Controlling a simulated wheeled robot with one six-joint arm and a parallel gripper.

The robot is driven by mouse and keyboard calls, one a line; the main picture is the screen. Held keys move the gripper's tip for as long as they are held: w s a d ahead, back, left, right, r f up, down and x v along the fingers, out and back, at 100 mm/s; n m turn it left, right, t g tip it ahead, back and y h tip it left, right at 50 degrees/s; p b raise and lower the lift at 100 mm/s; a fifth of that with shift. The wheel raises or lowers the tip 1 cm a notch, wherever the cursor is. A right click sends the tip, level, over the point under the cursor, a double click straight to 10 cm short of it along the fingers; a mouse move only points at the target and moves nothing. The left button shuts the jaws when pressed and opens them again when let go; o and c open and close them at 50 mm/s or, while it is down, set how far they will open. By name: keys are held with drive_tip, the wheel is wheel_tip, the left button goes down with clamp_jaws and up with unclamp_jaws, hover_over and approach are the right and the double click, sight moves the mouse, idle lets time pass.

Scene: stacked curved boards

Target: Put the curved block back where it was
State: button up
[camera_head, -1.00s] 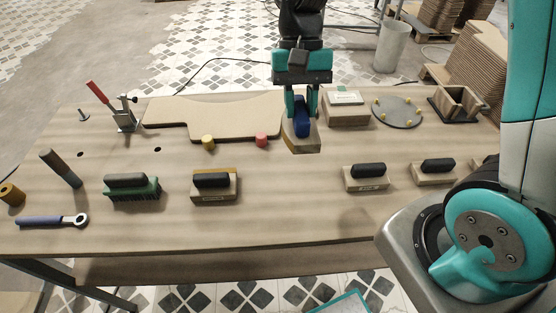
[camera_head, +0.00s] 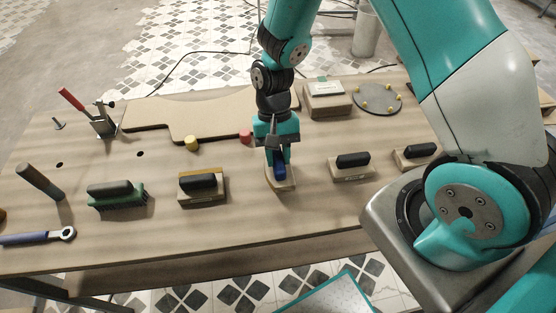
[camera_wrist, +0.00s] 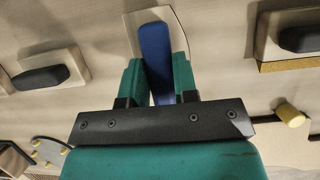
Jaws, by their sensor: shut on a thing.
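The curved block (camera_head: 286,186) is a pale wooden piece with a blue handle (camera_head: 279,171). It is in the front row of the table, between two black-handled blocks. My gripper (camera_head: 278,160) is shut on the blue handle from above. In the wrist view the green fingers stand on either side of the handle (camera_wrist: 155,50), with the block's pale base (camera_wrist: 177,30) behind it. The block is at or very near the tabletop; I cannot tell whether it touches.
Black-handled blocks stand to the left (camera_head: 203,197) and right (camera_head: 352,174), with free wood between them and the curved block. A red cylinder (camera_head: 245,136) and a yellow cylinder (camera_head: 191,143) stand behind, by a flat cut-out board (camera_head: 215,118).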

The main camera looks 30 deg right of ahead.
drive_tip(key=shift+f, duration=1.55)
drive_tip(key=shift+f, duration=0.15)
drive_tip(key=o, duration=0.9)
drive_tip(key=shift+o, duration=0.2)
drive_tip(key=b+v, duration=0.2)
drive_tip(key=v, duration=1)
wheel_tip(320, 180, up, 12)
drive_tip(key=n+t+y, duration=0.1)
drive_tip(key=n+t, duration=0.2)
drive_tip(key=n, duration=0.3)
hover_over(278, 164)
drive_tip(key=s+a, duration=0.2)
drive_tip(key=s+a+r+n+t+y, duration=0.1)
drive_tip(key=s+r+n, duration=0.3)
drive_tip(key=s, duration=0.5)
drive_tip(key=shift+a+n+y, duration=0.35)
drive_tip(key=shift+n+y, duration=0.05)
